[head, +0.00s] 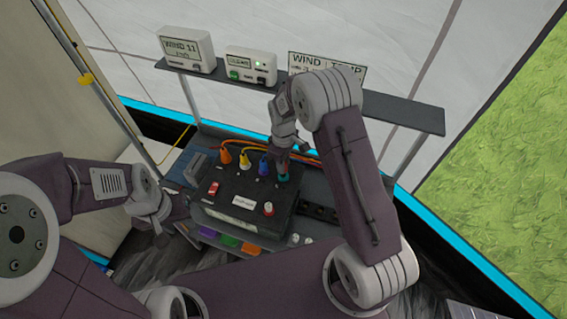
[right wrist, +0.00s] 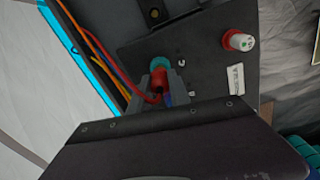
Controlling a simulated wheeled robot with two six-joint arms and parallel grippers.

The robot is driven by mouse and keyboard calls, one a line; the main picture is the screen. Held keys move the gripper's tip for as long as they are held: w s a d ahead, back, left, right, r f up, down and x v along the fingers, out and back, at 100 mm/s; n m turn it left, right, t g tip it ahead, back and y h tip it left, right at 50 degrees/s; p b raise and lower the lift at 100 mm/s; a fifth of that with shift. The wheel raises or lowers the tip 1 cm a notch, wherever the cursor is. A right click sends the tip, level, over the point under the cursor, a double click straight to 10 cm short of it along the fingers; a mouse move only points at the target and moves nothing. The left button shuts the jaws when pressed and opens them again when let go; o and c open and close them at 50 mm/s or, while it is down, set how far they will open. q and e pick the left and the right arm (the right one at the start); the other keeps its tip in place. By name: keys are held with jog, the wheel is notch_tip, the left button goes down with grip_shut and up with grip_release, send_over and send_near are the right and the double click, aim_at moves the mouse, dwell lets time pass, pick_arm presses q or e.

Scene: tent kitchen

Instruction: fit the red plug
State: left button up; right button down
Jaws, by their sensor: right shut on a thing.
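A black power box (head: 238,195) stands on the shelf unit. Orange (head: 225,156), yellow (head: 245,160) and blue (head: 264,166) plugs stand in a row along its back edge. A teal socket ring (head: 283,178) is at the right end of that row. My right gripper (head: 284,158) is above the ring. In the right wrist view the gripper is shut on the red plug (right wrist: 156,84), whose tip is at the teal ring (right wrist: 159,64); I cannot tell how deep it sits. My left gripper (head: 160,218) hangs left of the box, its jaws unclear.
A raised shelf (head: 390,108) behind carries a wind display (head: 186,48), a small device (head: 250,65) and a sign (head: 325,66). Black outlets (head: 318,212) lie right of the box. Coloured bins (head: 229,241) are below.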

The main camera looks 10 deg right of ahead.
jog(key=shift+f+b, duration=0.9)
jog(key=shift+f, duration=0.55)
jog(key=c, duration=1.1)
grip_release()
jog(key=shift+c, duration=0.2)
jog(key=shift+r, duration=0.1)
notch_tip(320, 180, up, 8)
jog(key=shift+r+b, duration=0.25)
jog(key=shift+b, duration=0.3)
jog(key=shift+r, duration=0.2)
